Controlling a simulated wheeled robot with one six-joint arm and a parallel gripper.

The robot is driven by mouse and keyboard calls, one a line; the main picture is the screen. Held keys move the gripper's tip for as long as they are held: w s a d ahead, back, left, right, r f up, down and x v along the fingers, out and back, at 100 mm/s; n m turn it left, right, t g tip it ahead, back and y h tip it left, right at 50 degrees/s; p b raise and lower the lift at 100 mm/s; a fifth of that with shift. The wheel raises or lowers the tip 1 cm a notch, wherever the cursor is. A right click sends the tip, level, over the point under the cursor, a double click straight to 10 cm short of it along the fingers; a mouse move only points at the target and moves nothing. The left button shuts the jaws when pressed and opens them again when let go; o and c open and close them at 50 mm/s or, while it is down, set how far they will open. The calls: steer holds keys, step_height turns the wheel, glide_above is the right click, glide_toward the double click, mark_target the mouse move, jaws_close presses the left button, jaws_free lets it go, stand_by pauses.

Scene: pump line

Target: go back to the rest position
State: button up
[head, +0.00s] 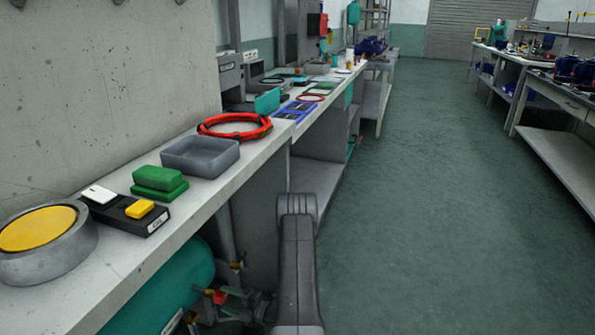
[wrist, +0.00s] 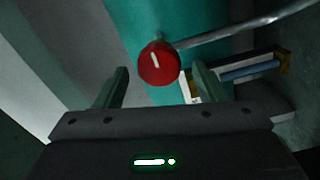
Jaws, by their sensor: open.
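My gripper (wrist: 160,88) shows in the wrist view with its two fingers apart, one on each side. A round red knob with a white mark (wrist: 158,64) is seen between and beyond the fingertips; I cannot tell how far beyond. Behind it is a teal tank (wrist: 200,25), which also shows under the bench in the head view (head: 165,285). In the head view my grey arm link stands at the lower middle, and the gripper itself is hidden there. Nothing is seen held in the fingers.
Valves and pipe fittings (head: 225,293) sit by the tank, close to my arm. The bench (head: 120,252) carries a grey tray (head: 200,157), green blocks (head: 158,184), a red ring (head: 234,126) and a yellow-topped round piece (head: 45,240). The green floor (head: 430,200) to the right is clear.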

mark_target(216, 295)
steer(key=b+x, duration=0.1)
steer(key=x, duration=0.4)
steer(key=shift+w+a, duration=0.1)
steer(key=shift+a, duration=0.05)
